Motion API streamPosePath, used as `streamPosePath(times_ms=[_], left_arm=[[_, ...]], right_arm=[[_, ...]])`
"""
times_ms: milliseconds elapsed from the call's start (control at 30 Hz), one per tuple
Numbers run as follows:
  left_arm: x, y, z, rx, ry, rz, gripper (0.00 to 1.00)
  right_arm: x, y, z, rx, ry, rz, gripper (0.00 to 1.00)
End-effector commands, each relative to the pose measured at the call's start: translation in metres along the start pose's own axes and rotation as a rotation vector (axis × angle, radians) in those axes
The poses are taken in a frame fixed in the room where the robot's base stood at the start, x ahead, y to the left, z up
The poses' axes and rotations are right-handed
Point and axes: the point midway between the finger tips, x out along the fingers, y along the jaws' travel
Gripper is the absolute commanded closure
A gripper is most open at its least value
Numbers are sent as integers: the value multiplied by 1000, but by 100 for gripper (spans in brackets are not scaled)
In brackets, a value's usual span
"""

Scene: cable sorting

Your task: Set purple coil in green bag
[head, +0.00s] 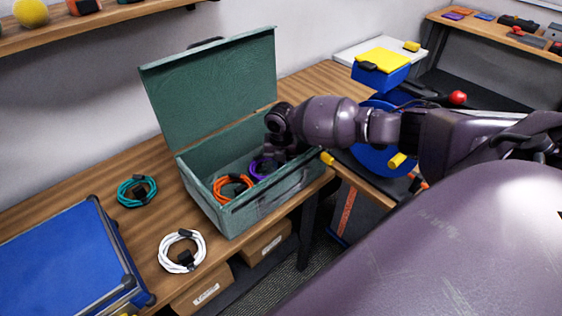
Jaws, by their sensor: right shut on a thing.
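The purple coil (256,170) is inside the open green case (205,200), low between its walls; part of it is hidden behind my gripper. The case looks like a rigid box with its lid (210,90) raised at the back; I see no other green bag. My right gripper (268,158) reaches down into the case from the right and is shut on the purple coil. Whether the coil touches the case floor is unclear. My left gripper is not in view.
An orange coil (232,186) lies in the case, left of the purple one. A teal coil (137,190) and a white coil (182,251) lie on the wooden table (160,217). A blue case (60,255) takes up the left front.

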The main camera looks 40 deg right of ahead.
Motion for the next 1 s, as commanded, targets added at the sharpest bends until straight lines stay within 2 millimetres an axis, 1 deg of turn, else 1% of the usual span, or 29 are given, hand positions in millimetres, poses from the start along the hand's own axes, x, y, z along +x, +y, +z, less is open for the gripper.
streamPosePath(times_ms=[33,67,200,467,633,767,1000], left_arm=[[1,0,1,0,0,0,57],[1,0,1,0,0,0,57],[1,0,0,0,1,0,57],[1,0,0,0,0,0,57],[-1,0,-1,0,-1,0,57],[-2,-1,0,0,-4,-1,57],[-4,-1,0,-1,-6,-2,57]], right_arm=[[2,0,0,0,0,1,100],[2,0,0,0,1,0,78],[2,0,0,0,1,0,57],[1,0,0,0,0,0,55],[-9,0,1,0,-1,0,55],[-29,0,1,-2,-2,1,55],[-76,0,0,-1,-2,0,55]])
